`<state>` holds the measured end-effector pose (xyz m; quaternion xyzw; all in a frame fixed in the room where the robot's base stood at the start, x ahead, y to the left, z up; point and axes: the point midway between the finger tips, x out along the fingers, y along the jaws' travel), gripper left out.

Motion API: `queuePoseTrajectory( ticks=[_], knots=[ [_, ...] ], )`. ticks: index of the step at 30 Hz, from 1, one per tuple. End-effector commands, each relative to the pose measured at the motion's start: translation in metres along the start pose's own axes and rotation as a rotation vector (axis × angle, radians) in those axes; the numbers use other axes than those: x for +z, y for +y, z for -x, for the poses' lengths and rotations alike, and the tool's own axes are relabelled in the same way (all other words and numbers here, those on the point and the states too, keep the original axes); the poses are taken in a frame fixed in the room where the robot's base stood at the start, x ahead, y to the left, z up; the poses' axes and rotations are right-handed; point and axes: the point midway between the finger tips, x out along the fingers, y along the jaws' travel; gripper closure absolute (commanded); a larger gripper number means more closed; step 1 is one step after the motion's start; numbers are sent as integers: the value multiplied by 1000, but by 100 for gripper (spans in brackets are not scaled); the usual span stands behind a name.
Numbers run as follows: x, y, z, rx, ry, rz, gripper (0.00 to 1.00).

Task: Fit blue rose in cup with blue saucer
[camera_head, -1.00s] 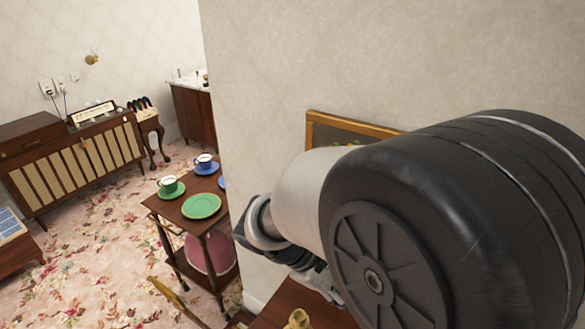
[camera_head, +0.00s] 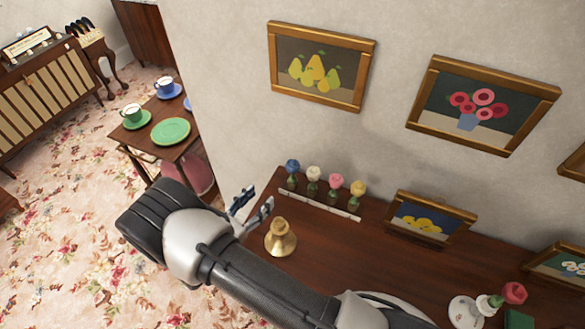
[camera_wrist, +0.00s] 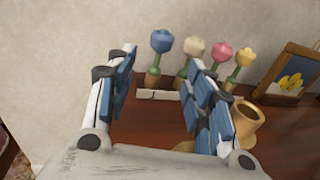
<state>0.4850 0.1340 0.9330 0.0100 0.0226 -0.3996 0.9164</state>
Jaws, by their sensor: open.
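The blue rose (camera_head: 292,167) stands at the left end of a row of flowers on the wooden sideboard, by the wall. In the wrist view the blue rose (camera_wrist: 161,42) shows upright between my open fingers, but beyond them. My gripper (camera_head: 250,207) is open and empty, a little short of the flower row. It also shows in the wrist view (camera_wrist: 160,95). The cup with the blue saucer (camera_head: 163,85) stands on a small side table at the left; the blue saucer (camera_head: 170,94) lies under it.
White, pink and yellow flowers (camera_head: 336,183) stand close to the right of the blue rose, behind a white strip (camera_head: 320,205). A brass vessel (camera_head: 280,237) stands near my gripper. A green-saucer cup (camera_head: 132,115) and green plate (camera_head: 171,131) share the side table (camera_head: 157,152).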

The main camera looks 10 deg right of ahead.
Motion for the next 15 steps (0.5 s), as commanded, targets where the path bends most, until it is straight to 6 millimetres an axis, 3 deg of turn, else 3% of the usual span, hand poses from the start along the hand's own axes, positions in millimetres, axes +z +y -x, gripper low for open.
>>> queuePoseTrajectory(
  ticks=[15],
  knots=[
    [-1, -2, -101, -5, 0, -1, 52]
  ],
)
